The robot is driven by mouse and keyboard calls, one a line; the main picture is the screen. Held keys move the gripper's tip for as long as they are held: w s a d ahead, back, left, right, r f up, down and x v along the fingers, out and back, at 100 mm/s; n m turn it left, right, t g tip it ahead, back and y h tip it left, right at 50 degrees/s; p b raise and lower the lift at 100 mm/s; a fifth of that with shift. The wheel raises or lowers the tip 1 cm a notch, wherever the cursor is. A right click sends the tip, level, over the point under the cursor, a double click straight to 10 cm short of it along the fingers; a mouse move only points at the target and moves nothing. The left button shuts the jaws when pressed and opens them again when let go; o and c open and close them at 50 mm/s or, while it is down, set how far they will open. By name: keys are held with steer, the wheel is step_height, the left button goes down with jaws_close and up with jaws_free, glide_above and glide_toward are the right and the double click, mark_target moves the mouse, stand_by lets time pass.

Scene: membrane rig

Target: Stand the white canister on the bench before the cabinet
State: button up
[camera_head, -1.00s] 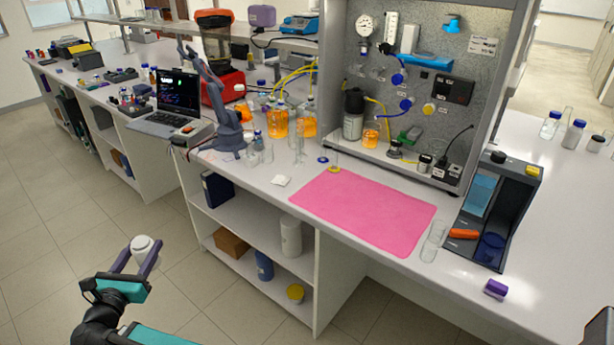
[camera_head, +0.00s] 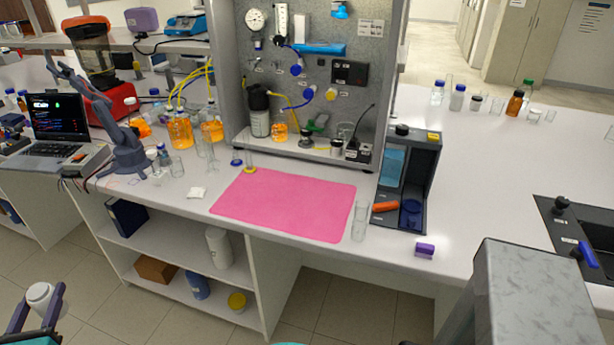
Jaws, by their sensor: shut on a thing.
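My gripper (camera_head: 38,308) is at the lower left of the head view, over the floor in front of the bench. It is shut on a small white canister (camera_head: 40,295), which sits between the two fingers with its top showing. The canister is well away from the bench. The bench top (camera_head: 300,255) runs across the middle. The grey cabinet (camera_head: 300,100) with a metal back panel stands on it, with bottles and fittings inside. A pink mat (camera_head: 285,203) lies on the bench before the cabinet.
A glass cylinder (camera_head: 359,222), a dark box-shaped device (camera_head: 408,180) and a purple block (camera_head: 425,250) stand right of the mat. A small blue-grey arm (camera_head: 125,150) and a laptop (camera_head: 58,125) are at the left. Open shelves (camera_head: 180,260) lie below the bench top.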

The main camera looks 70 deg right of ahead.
steer(key=s+d+r+m+g+h+b, duration=0.1)
steer(key=s+d+m+g, duration=0.15)
steer(key=d, duration=1.05)
steer(key=s+d+m+g+h, duration=0.2)
steer(key=s+d+g, duration=0.2)
steer(key=d, duration=0.9)
steer(key=s+d+r+m+g+h+b, duration=0.1)
steer(key=s+d+m+g, duration=0.2)
steer(key=d, duration=1)
steer(key=s+d+r+m+g+y+b, duration=0.1)
steer(key=s+d+g, duration=0.3)
steer(key=s+d, duration=0.8)
steer(key=s+d+r+m+g+b, duration=0.1)
steer(key=s+d+m+g, duration=0.3)
steer(key=s+d, duration=0.9)
steer(key=s+g, duration=0.1)
steer(key=s, duration=0.5)
steer(key=shift+s+r+y, duration=0.25)
steer(key=shift+s+y, duration=0.15)
steer(key=w+d, duration=0.2)
steer(key=d, duration=0.5)
steer(key=w+d+f, duration=0.1)
steer(key=w+d, duration=0.1)
steer(key=d, duration=0.6)
steer(key=shift+d+f+p, duration=0.15)
steer(key=shift+f+p, duration=0.1)
steer(key=shift+p, duration=0.15)
